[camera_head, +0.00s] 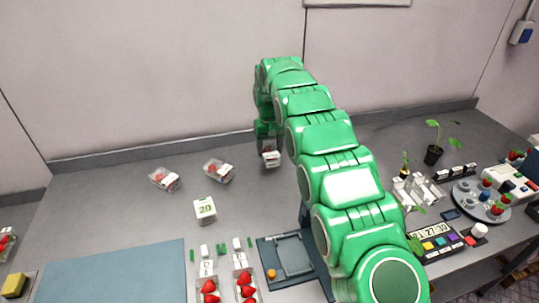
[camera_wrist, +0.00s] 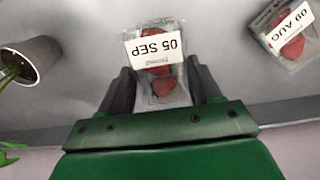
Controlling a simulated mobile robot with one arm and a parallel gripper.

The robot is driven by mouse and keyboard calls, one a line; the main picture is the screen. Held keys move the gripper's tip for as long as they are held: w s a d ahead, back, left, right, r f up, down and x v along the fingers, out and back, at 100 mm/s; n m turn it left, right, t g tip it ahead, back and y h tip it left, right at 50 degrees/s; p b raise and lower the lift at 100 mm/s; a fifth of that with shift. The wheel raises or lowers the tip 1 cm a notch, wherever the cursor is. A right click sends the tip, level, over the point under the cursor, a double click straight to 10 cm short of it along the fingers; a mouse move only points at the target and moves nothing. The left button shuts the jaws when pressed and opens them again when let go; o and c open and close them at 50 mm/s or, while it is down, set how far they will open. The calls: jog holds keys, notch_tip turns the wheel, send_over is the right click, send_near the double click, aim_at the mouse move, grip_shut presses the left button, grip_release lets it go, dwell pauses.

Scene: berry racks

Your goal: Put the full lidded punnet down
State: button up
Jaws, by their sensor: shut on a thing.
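My gripper (camera_wrist: 162,92) is shut on a clear lidded punnet (camera_wrist: 157,66) of red strawberries, with a white label reading "05 SEP". In the head view the held punnet (camera_head: 271,158) is at the far side of the grey table, below my gripper (camera_head: 268,140). Its underside is hidden, so I cannot tell whether it touches the table. A second labelled punnet (camera_wrist: 292,32), marked "09 AUG", lies to the right in the wrist view. In the head view two lidded punnets, one nearer (camera_head: 219,171) and one farther left (camera_head: 164,179), stand left of my gripper.
A white block marked "20" (camera_head: 205,210) stands front left of the held punnet. Open strawberry trays (camera_head: 245,284), a dark scale-like frame (camera_head: 268,247) and a blue mat (camera_head: 112,272) lie in front. A potted plant (camera_head: 433,155) stands right. The back wall is close.

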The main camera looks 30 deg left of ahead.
aim_at(270, 149)
jog(key=shift+f, duration=0.1)
jog(key=shift+w+a+f, duration=0.1)
jog(key=shift+w+f, duration=0.05)
jog(key=shift+f, duration=1.5)
jog(key=shift+f, duration=0.1)
jog(key=o, duration=1.1)
jog(key=shift+o, duration=0.2)
notch_tip(270, 149, up, 12)
jog(key=shift+f, duration=0.15)
jog(key=shift+r, duration=0.25)
